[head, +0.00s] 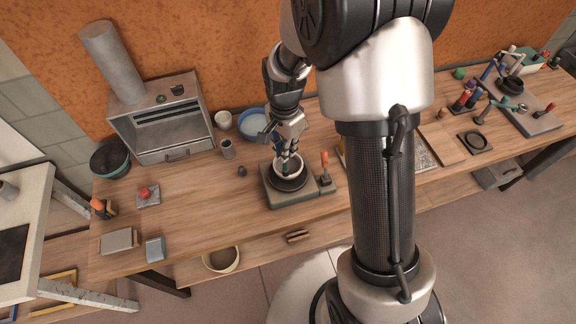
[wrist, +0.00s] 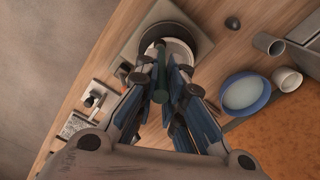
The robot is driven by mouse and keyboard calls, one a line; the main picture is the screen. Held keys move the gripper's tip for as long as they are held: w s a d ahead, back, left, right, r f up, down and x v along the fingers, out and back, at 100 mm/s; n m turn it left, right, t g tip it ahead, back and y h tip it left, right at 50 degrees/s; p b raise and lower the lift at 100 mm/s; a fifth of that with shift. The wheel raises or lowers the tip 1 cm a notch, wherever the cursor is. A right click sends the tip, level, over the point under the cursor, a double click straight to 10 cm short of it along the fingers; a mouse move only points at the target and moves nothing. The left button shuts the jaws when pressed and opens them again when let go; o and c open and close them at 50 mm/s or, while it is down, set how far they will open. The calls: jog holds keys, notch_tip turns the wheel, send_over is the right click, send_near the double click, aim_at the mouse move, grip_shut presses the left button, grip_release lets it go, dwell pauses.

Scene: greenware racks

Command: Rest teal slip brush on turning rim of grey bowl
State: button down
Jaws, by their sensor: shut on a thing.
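My gripper (head: 287,149) is shut on the teal slip brush (wrist: 160,74), between its fingers in the wrist view. The brush points out past the fingertips, over the grey bowl (wrist: 181,47). In the head view the bowl (head: 292,166) stands on a dark round turntable (head: 288,184) on a grey-green base (head: 283,201). My gripper is directly above the bowl and hides part of its rim. I cannot tell whether the brush touches the rim.
A blue basin (head: 252,124), a grey cup (head: 227,148) and a white cup (head: 223,119) stand left of the gripper. An orange-handled tool (head: 325,161) stands close right of the turntable. A kiln-like metal box (head: 165,130) is further left. Bare wood (head: 215,200) lies left of the base.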

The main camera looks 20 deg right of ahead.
jog(key=shift+r+p, duration=2.35)
jog(key=shift+r, duration=1.05)
